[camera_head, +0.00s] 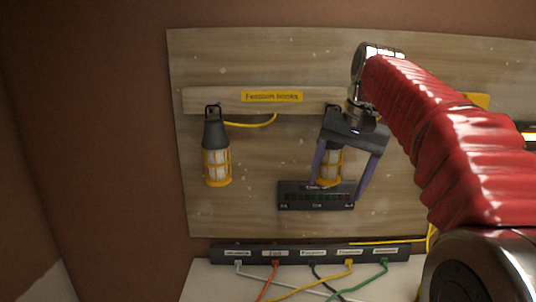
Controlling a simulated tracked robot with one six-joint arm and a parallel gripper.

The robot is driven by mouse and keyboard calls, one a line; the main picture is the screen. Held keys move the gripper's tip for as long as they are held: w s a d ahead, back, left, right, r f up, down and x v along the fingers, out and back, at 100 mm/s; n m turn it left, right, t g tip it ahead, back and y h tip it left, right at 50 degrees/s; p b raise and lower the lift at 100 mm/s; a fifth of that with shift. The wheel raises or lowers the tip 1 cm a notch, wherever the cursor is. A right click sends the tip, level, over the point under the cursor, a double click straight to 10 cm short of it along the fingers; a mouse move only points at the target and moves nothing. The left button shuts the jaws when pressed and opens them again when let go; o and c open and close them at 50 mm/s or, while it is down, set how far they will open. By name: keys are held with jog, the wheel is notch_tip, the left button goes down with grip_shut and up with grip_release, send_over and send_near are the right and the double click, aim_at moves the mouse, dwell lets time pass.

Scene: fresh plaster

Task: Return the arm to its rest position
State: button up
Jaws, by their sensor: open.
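My gripper (340,178) is at the end of my red-sleeved arm, in front of the right part of the wooden board. Its two purple-grey fingers are spread and point down. A yellow and black lantern (330,165) shows between the fingers, hanging below the hook rail; its top is hidden behind the gripper body. The fingers stand on either side of it, and I cannot tell whether they touch it. A second lantern (216,163) hangs upright from a hook at the left, apart from the gripper.
The wooden board (240,210) carries a hook rail (218,97) with a yellow label. A dark panel (317,196) sits just below the right lantern. A black socket strip (312,253) with several coloured cables lies on the white surface (215,280) below. A yellow cable (255,124) hangs by the rail.

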jog(key=s+f+n+t+h, duration=0.1)
jog(key=s+f+n, duration=0.1)
jog(key=s+f, duration=0.8)
jog(key=s+f+n+t, duration=0.2)
jog(key=s+f, duration=0.8)
jog(key=s, duration=0.6)
jog(key=shift+d+f+h, duration=0.15)
jog(key=shift+h, duration=0.25)
